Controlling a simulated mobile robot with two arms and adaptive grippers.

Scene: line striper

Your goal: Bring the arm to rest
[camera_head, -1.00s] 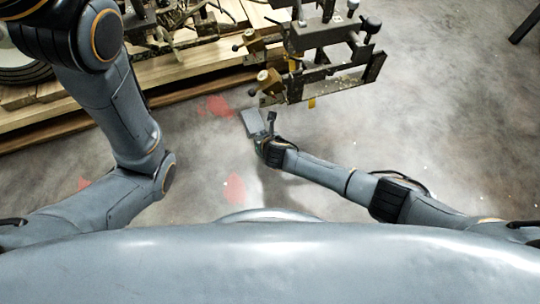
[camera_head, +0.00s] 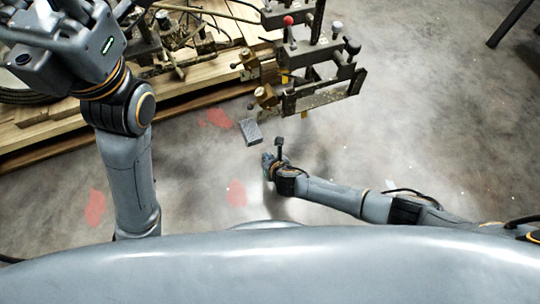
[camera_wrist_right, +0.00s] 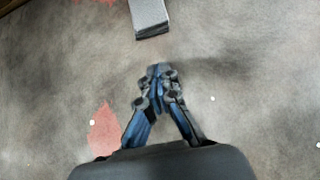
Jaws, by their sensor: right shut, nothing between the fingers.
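My right arm reaches in from the right in the head view, low over the concrete floor. Its gripper (camera_head: 268,160) is shut and empty. In the wrist view its fingertips (camera_wrist_right: 160,72) meet, with only floor behind them. A grey block (camera_head: 251,132) is just beyond the gripper, apart from it. The block also shows at the top of the wrist view (camera_wrist_right: 149,14). My left arm rises at the left of the head view, with its wrist at the top left. I do not see its fingers.
A line striper machine (camera_head: 318,92) with brackets and knobs stands at the top centre. A wooden pallet (camera_head: 50,122) carries more of it at the upper left. Red paint patches (camera_head: 215,117) mark the floor.

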